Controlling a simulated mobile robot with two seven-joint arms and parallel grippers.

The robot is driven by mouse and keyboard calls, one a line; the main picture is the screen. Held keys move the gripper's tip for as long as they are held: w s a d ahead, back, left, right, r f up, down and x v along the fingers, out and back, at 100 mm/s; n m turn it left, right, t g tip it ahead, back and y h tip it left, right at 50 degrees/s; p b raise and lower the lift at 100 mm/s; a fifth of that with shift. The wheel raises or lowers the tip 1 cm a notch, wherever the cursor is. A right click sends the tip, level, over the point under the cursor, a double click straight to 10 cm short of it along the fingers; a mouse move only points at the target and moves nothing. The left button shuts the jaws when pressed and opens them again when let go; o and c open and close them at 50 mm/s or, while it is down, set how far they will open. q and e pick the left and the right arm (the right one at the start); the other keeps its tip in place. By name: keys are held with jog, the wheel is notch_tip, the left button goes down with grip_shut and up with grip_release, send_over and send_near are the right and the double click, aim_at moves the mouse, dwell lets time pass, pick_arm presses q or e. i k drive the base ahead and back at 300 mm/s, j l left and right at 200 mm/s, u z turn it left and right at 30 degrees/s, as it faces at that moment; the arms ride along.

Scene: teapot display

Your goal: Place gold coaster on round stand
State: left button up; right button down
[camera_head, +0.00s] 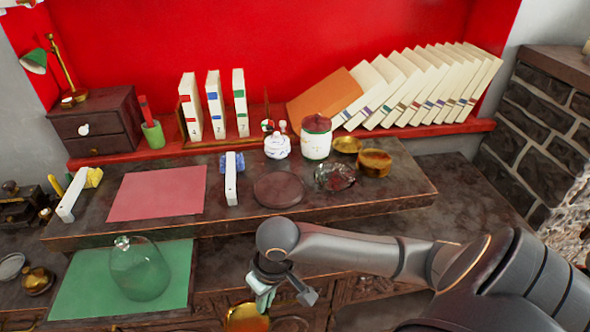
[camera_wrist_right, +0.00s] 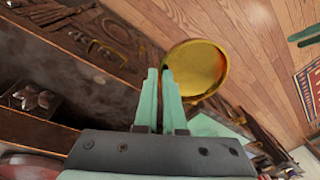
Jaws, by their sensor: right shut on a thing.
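My right gripper (camera_head: 263,298) is shut on the gold coaster (camera_head: 246,319), low in front of the desk's front edge in the head view. In the wrist view the green fingers (camera_wrist_right: 161,75) are close together at the near rim of the round, shiny coaster (camera_wrist_right: 203,66). The coaster is over the wooden floor there, clear of the desk. The round stand (camera_head: 278,190) is a flat dark reddish-brown disc on the raised shelf, with nothing on it. It lies above and beyond the gripper in the head view. My left gripper is not in view.
Near the stand are a white block (camera_head: 231,185), a glass dish (camera_head: 334,177), a gold bowl (camera_head: 375,162) and white jars (camera_head: 317,139). A red mat (camera_head: 158,193) lies to the left. A glass cloche (camera_head: 140,270) stands on a green mat (camera_head: 78,292).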

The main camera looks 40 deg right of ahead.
aim_at(278, 186)
jog(key=k+l, duration=0.1)
jog(key=l, duration=0.4)
jog(key=k+l, duration=0.1)
jog(key=l, duration=0.95)
jog(key=k, duration=0.05)
